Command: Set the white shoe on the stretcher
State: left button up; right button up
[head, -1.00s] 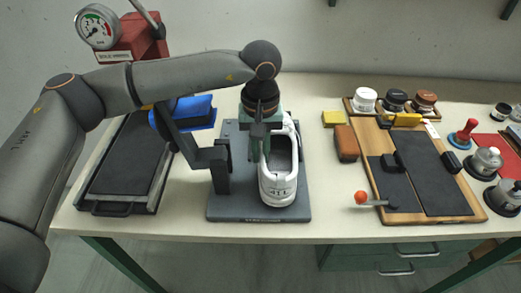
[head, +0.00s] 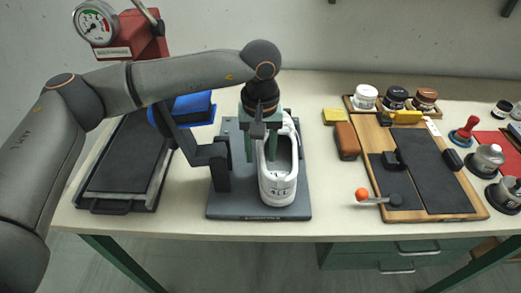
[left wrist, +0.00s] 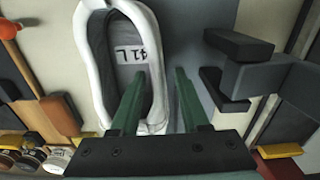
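The white shoe (head: 278,190) sits upright on the grey base plate of the stretcher (head: 230,207), right of its black upright bracket (head: 220,168). A "41 L" mark shows on it in the left wrist view (left wrist: 148,128). My left gripper (head: 261,157) is above the shoe with its green fingers apart. One finger reaches over or into the shoe's opening and the other is outside its left side, so the side wall lies between them. The fingers also show apart in the left wrist view (left wrist: 159,74). My right gripper is not in view.
A red press with a gauge (head: 130,35) and a black tray (head: 125,165) stand at the left. A blue block (head: 195,108) is behind my arm. A wooden board (head: 465,208) with black pads, a brown brush (head: 346,140) and several jars lie to the right.

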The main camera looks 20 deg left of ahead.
pick_arm(q)
notch_tip(320, 180, up, 12)
jog(key=shift+r+b, duration=0.25)
jog(key=shift+b, duration=0.05)
dwell(0.4)
